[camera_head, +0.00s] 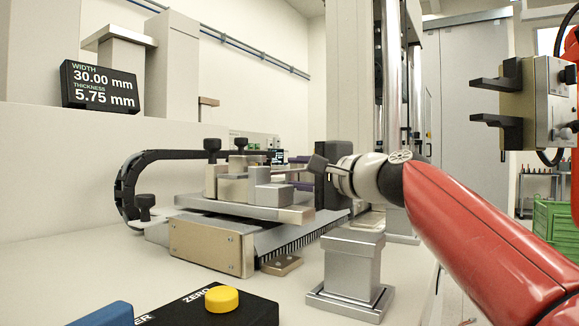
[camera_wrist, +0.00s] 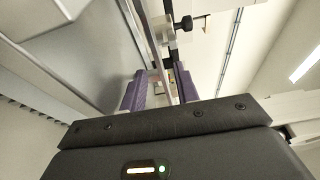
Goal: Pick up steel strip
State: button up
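My gripper (camera_head: 296,173) reaches in from the right, beside the steel blocks (camera_head: 268,194) on the measuring fixture. Its two purple fingers are spread apart, one above the other in the head view. In the wrist view, the gripper (camera_wrist: 160,90) shows a gap between its fingers. A thin, long, pale edge, which looks like the steel strip (camera_wrist: 155,45), runs into that gap. I cannot tell whether it touches either finger. I cannot make out the strip clearly in the head view.
The fixture (camera_head: 212,247) stands on a pale bench with a black cable chain (camera_head: 125,185) at its left. A grey metal pedestal (camera_head: 352,262) stands below my wrist. A yellow button (camera_head: 221,299) is in front. A display (camera_head: 100,87) reads width 30.00 mm, thickness 5.75 mm.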

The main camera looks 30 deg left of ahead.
jog(key=shift+w+a, duration=0.1)
jog(key=shift+a, duration=0.2)
grip_shut()
jog(key=shift+f, duration=0.1)
dwell(1.0)
